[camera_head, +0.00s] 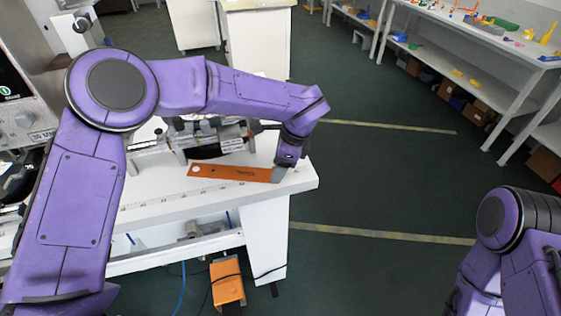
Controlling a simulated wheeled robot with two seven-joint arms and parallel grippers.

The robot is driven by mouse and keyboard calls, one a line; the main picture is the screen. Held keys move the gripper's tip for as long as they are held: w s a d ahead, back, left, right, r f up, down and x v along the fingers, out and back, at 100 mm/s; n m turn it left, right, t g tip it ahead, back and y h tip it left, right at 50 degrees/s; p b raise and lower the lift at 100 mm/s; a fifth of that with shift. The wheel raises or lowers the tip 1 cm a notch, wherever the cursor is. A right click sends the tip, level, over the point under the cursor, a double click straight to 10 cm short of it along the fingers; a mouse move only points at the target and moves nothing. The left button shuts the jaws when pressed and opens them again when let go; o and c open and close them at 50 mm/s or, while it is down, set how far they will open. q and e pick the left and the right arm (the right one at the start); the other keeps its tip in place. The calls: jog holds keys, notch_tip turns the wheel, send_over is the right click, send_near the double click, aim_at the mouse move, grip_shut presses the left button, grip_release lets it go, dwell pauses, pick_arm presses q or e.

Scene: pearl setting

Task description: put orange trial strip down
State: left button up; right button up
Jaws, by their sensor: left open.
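The orange trial strip (232,173) is a long flat piece with a round hole near its left end and small dark print near its right part. It lies along the front part of the white workbench (300,181), by its right end. My left gripper (281,173) points down at the strip's right end, with its jaws open. Its fingertips are small here, and I cannot tell whether they touch the strip. My right arm shows at the lower right, but its gripper is out of view.
A metal machine fixture (200,137) stands on the bench just behind the strip. An orange box (227,282) is below the bench. White shelves (480,45) with small coloured parts line the far right. The green floor between is clear.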

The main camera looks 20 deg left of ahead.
pick_arm(q)
jog(key=b+v, duration=0.1)
jog(key=v, duration=1.1)
jog(key=shift+r, duration=0.15)
jog(key=shift+r, duration=0.1)
dwell(0.8)
